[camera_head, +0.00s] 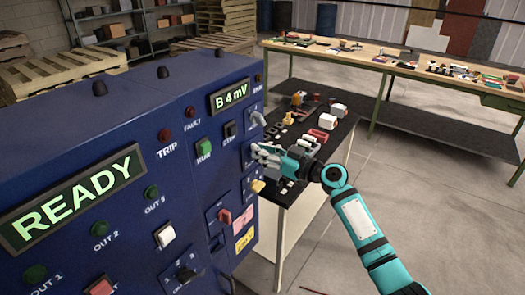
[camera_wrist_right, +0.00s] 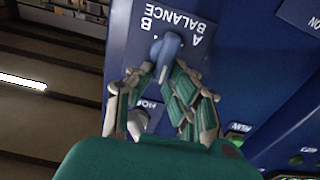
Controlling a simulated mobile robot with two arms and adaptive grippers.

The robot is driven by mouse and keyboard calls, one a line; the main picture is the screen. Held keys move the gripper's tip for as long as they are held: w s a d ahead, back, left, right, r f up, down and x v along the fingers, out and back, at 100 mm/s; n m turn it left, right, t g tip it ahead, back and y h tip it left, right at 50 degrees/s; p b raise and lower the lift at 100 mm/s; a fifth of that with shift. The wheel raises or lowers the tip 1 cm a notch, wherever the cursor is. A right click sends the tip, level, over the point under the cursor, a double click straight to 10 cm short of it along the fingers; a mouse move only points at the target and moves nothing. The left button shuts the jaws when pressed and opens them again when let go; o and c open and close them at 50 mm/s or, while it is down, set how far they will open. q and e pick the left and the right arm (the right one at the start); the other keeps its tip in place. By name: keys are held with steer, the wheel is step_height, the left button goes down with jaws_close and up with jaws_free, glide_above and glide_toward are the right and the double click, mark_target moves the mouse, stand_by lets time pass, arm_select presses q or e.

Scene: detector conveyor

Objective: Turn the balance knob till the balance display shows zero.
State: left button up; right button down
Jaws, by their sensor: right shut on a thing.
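The blue-grey balance knob (camera_wrist_right: 166,52) shows in the right wrist view, on a plate (camera_wrist_right: 190,22) lettered BALANCE, A and B, seen upside down. My right gripper (camera_wrist_right: 158,82) is shut on the knob, its fingers on either side of the knob's handle. In the head view my right gripper (camera_head: 262,156) is at the right end of the blue panel and hides the knob. The balance display (camera_head: 230,96) reads "B 4 mV" in green. My left gripper is not in view.
A grey knob (camera_head: 257,119) sits just above my gripper and a yellow knob (camera_head: 258,186) just below. The blue cabinet (camera_head: 130,118) has a READY display (camera_head: 72,197), lamps and switches. A black-topped table (camera_head: 330,140) with parts stands behind my right arm.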

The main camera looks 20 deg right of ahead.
steer(key=shift+w+d+f+m+b, duration=0.25)
steer(key=shift+f+m+b, duration=0.2)
steer(key=shift+m, duration=2.85)
steer(key=shift+w+d+f+m+b, duration=0.25)
steer(key=shift+m+b, duration=0.2)
steer(key=shift+m, duration=2.85)
steer(key=shift+w+d+f+m+b, duration=0.15)
steer(key=shift+d+f+m+b, duration=0.25)
steer(key=shift+m, duration=2.9)
steer(key=shift+a+f, duration=0.1)
steer(key=c, duration=1.3)
jaws_free()
steer(key=shift+w+a, duration=0.1)
